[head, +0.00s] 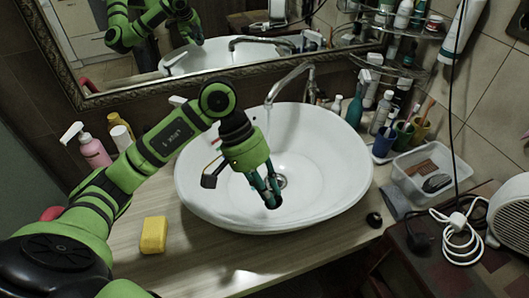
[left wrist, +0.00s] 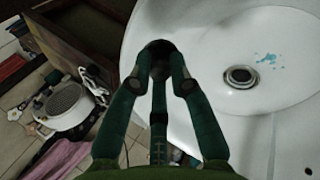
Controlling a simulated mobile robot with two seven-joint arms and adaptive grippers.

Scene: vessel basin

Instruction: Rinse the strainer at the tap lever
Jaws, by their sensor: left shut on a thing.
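My left gripper (head: 270,198) is over the front part of the white basin (head: 330,190). Its green fingers are shut on a small dark round thing, which appears to be the strainer (left wrist: 160,46), largely hidden between the fingertips. The metal tap (head: 290,82) stands behind the basin, its spout reaching over the back rim. Its lever is too small to make out clearly. The gripper is in front of the spout and apart from it. The drain (left wrist: 240,77) is in the basin floor, with small blue marks beside it. My right gripper is not in view.
A yellow sponge (head: 153,235) lies on the counter to the left, near a pink pump bottle (head: 92,148). A small black thing (head: 374,220) lies right of the basin. Cups, bottles and a clear tub (head: 435,185) crowd the right side. A mirror hangs behind.

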